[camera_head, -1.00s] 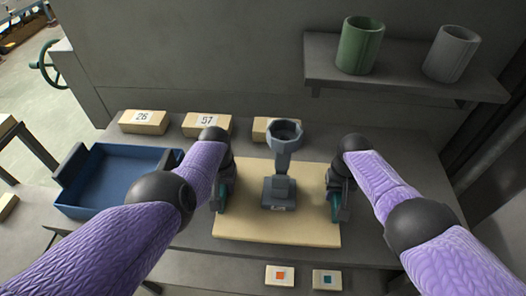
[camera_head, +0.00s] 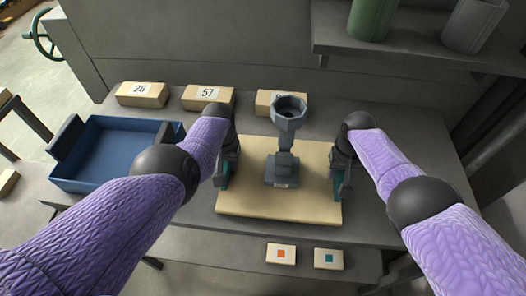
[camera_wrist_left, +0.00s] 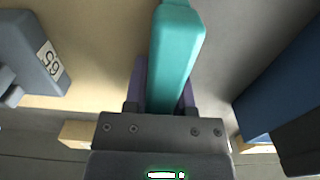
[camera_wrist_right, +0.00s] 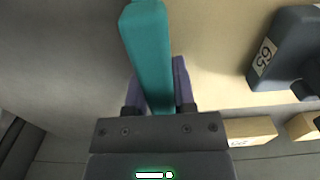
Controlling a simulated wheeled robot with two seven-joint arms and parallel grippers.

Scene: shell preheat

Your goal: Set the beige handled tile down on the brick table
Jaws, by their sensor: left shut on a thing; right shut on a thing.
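The beige tile (camera_head: 240,198) is level over the grey table (camera_head: 400,205), near its front edge. A grey stand with a cup-shaped top (camera_head: 283,170) stands upright on it; its label reads 65 in the right wrist view (camera_wrist_right: 285,45). My left gripper (camera_head: 224,176) is shut on the tile's left teal handle (camera_wrist_left: 176,55). My right gripper (camera_head: 339,184) is shut on the right teal handle (camera_wrist_right: 148,50). The tile's underside is hidden, so I cannot tell whether it touches the table.
Beige bricks marked 26 (camera_head: 142,95) and 57 (camera_head: 207,98) and a third brick (camera_head: 265,99) lie behind the tile. A blue tray (camera_head: 100,183) is at the left. A shelf (camera_head: 420,58) with two cups is above right. Two small marked plates (camera_head: 281,254) (camera_head: 328,259) are in front.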

